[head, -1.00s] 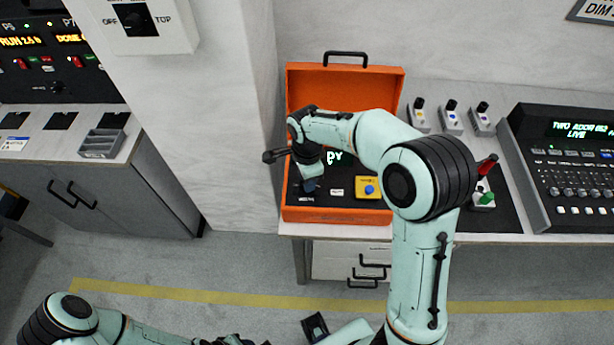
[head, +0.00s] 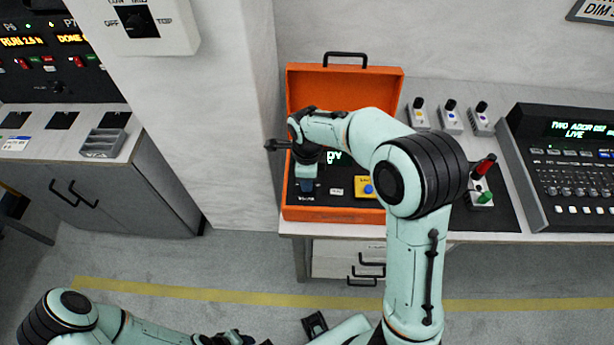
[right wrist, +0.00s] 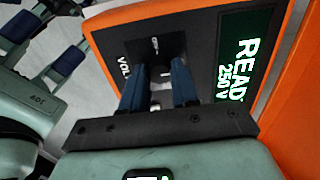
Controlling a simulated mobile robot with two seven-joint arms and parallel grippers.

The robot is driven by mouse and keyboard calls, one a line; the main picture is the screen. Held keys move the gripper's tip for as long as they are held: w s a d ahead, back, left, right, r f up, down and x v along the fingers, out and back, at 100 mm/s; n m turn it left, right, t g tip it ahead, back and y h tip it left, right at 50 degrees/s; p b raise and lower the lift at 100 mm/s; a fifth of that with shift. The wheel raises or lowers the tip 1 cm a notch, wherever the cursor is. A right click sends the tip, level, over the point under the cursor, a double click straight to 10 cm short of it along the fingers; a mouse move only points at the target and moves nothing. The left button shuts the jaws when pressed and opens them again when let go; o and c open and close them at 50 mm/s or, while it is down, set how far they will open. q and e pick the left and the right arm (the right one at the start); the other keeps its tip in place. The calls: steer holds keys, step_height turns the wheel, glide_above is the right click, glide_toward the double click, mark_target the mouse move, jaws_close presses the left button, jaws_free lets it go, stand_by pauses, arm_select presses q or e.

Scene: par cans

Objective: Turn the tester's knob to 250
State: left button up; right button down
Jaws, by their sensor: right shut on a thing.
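The tester is an open orange case (head: 392,86) with a black panel (right wrist: 205,30), on the bench at the centre of the head view. Its lit display (right wrist: 230,72) reads "READY" with "250 V" in the right wrist view, the last letter of READY partly cut off. My right gripper (head: 306,186) reaches down to the panel's left part. In the right wrist view its blue fingers (right wrist: 160,90) are shut on the knob (right wrist: 162,73), which they largely hide. An "OFF" label shows just beyond it. My left gripper (head: 235,340) is low at the bottom edge, its jaws unclear.
A yellow block with a blue button (head: 366,187) sits on the panel's right. Several small switch boxes (head: 450,117) and a box with red and green parts (head: 482,185) stand to the right. A mixing console (head: 570,170) is at far right. A white pillar (head: 205,120) rises at left.

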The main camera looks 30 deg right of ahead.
steer(key=c, duration=0.8)
jaws_free()
steer(key=shift+c, duration=0.2)
arm_select(q)
steer(key=shift+w+r+p, duration=0.35)
steer(key=shift+r+p, duration=0.1)
steer(key=shift+r, duration=0.1)
steer(key=shift+w+r+p, duration=0.3)
steer(key=shift+r+p, duration=0.1)
steer(key=shift+r, duration=0.1)
arm_select(e)
step_height(320, 180, up, 14)
steer(key=shift+f, duration=0.25)
